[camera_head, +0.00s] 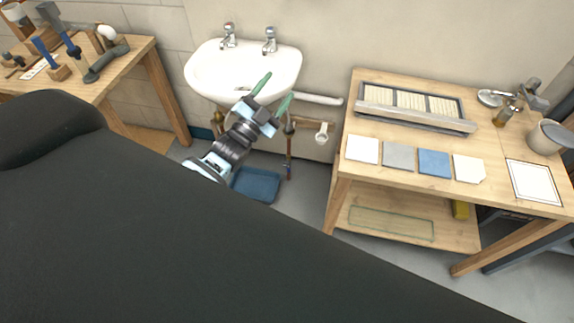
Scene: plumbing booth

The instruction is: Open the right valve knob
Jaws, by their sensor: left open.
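A white sink (215,78) hangs on the wall with a left tap (229,36) and a right tap (270,42) on its back edge. Below it, a copper pipe with a small fitting (290,127) stands at the right, and a pale round fitting (322,134) is on the wall pipe. I cannot tell which part is the right valve knob. My left gripper (273,92) has green fingertips and is open and empty. In the picture it overlaps the sink's lower right edge, left of the copper pipe's fitting. My right gripper is out of view.
A blue tray (256,184) lies on the floor under the sink. A wooden bench (490,150) with tiles and a rack (412,122) stands at right. Another bench (118,72) with hammers is at left. My own dark body fills the lower left.

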